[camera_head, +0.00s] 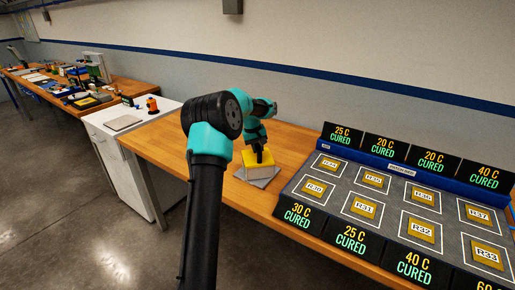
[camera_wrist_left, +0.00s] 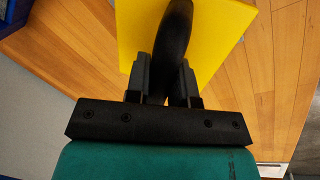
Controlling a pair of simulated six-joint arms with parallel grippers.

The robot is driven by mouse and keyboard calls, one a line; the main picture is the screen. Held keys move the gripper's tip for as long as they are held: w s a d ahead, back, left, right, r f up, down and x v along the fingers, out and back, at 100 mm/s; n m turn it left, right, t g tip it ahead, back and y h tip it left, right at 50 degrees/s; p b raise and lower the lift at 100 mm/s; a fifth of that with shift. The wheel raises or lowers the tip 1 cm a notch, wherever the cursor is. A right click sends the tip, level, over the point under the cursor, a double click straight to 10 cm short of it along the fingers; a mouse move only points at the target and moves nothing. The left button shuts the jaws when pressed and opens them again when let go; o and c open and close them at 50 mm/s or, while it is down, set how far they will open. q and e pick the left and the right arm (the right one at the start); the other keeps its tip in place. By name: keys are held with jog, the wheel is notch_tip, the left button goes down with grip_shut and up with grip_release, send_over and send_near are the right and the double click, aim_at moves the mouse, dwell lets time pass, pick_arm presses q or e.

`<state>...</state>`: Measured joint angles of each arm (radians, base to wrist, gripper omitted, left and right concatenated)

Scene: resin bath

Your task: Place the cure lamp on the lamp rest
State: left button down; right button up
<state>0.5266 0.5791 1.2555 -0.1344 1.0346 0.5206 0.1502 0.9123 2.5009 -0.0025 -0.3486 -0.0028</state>
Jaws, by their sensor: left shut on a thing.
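The cure lamp (camera_head: 250,158) looks like a block with a yellow top, pale sides and a black handle. It is at the left part of the wooden bench, over a grey square plate (camera_head: 262,182) that seems to be the lamp rest. I cannot tell whether lamp and plate touch. My left gripper (camera_head: 260,148) is above the lamp, shut on its handle. In the left wrist view the black handle (camera_wrist_left: 174,40) stands between the two fingers, with the yellow top (camera_wrist_left: 215,35) beyond. The lamp's underside is hidden. My right gripper is not in view.
A grey board (camera_head: 375,195) with several labelled tan squares lies right of the lamp, edged by black "CURED" signs (camera_head: 340,135). A white cabinet (camera_head: 120,165) with another grey plate (camera_head: 124,123) stands left. Bare wood (camera_head: 170,145) lies left of the lamp.

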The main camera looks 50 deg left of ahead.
aim_at(252, 157)
pick_arm(q)
jog(key=c, duration=1)
grip_release()
jog(key=shift+f, duration=0.1)
jog(key=v, duration=1.2)
jog(key=shift+s+a, duration=0.1)
